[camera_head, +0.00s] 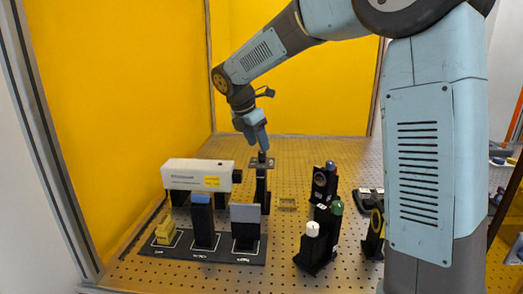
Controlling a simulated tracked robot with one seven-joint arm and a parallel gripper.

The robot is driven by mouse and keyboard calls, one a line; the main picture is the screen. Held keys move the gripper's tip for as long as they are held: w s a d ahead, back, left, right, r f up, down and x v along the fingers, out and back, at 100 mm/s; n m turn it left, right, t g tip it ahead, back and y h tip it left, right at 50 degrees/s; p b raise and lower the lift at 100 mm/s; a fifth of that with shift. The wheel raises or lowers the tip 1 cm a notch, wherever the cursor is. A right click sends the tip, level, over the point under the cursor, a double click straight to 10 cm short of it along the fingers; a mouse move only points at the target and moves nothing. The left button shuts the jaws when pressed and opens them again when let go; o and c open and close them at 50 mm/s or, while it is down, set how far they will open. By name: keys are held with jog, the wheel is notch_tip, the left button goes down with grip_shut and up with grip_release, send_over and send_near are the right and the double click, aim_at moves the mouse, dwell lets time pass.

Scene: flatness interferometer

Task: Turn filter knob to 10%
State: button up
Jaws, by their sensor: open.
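The filter knob cannot be identified for sure. A black mount with a white knob-like top (312,229) stands at front centre, and one with a green top (336,207) stands just behind it. A further dark mount with a round opening (320,180) is behind these. Any percent markings are too small to read.
A white laser box (195,175) stands at left. In front of it a dark tray (165,252) holds a yellow block (166,229), a blue-topped piece (201,199) and a grey plate (244,213). A yellow-ringed mount (376,222) stands beside my arm. Yellow panels enclose the table's back and left.

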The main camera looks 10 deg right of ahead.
aim_at(260, 152)
jog(key=shift+x, duration=1.85)
grip_shut()
jog(key=shift+d, duration=0.1)
